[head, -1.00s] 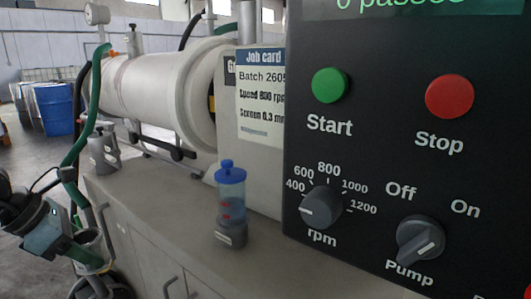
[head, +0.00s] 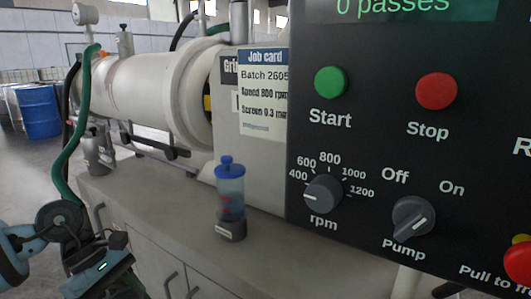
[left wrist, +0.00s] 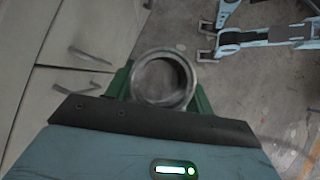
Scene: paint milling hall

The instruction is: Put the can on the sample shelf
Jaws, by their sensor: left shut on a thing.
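The can (left wrist: 162,79) is a round, open-topped metal can with a shiny rim, seen from above in the left wrist view. My left gripper (left wrist: 160,88) is shut on it, with a green finger on each side. In the head view my left gripper (head: 104,268) is at the lower left, beside the front of the grey cabinet; the can cannot be made out there. My right gripper is not in view. I cannot make out a sample shelf in either view.
The grey cabinet (head: 160,205) carries a clear blue-capped vessel (head: 231,195) and a white mill cylinder (head: 150,85). A black control panel (head: 400,150) fills the right. Blue drums (head: 40,110) stand far left. A green hose (head: 70,150) hangs near my left arm. Open floor lies left.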

